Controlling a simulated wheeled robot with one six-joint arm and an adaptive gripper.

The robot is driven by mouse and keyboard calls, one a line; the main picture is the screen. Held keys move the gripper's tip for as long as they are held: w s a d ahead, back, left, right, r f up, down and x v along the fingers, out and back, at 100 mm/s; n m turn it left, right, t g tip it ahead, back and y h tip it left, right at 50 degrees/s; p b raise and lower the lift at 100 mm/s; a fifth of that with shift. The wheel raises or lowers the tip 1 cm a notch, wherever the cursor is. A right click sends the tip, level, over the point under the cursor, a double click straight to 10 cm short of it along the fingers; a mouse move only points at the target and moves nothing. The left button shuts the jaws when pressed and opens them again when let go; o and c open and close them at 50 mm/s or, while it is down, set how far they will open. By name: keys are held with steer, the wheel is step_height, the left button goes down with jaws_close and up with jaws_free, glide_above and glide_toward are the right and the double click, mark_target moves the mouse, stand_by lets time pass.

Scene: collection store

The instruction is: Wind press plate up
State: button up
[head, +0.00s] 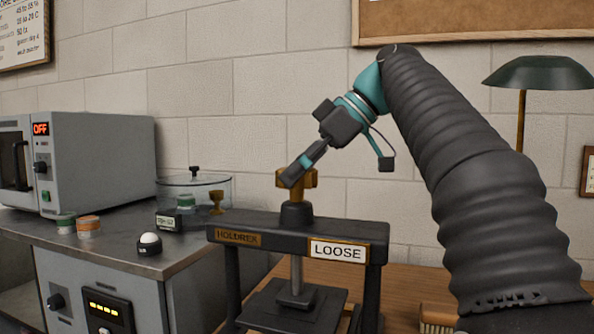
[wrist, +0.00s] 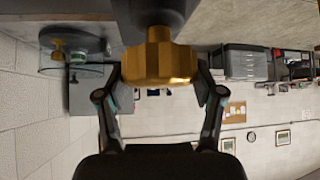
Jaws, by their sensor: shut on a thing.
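The press (head: 224,222) stands on the wooden bench, a dark frame with a HOLDREX plate and a sign (head: 338,250) reading LOOSE. A brass handle (head: 308,182) tops its screw, and a steel spindle (head: 296,268) runs down to the press plate (head: 297,297), which sits low, just above or on the press bed; I cannot tell which. My gripper (head: 292,178) comes down at a slant from the upper right and is shut on the brass handle. In the wrist view the handle (wrist: 158,62) sits between the two fingers.
A metal counter (head: 110,250) at left holds a grey oven (head: 100,160) showing OFF, small jars (head: 88,226), a white-domed button (head: 150,243) and a glass vessel (head: 205,188). A green lamp (head: 540,73) stands at right. A brush (head: 438,316) lies at front right.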

steer(key=shift+n+g, duration=0.4)
steer(key=o, duration=1.1)
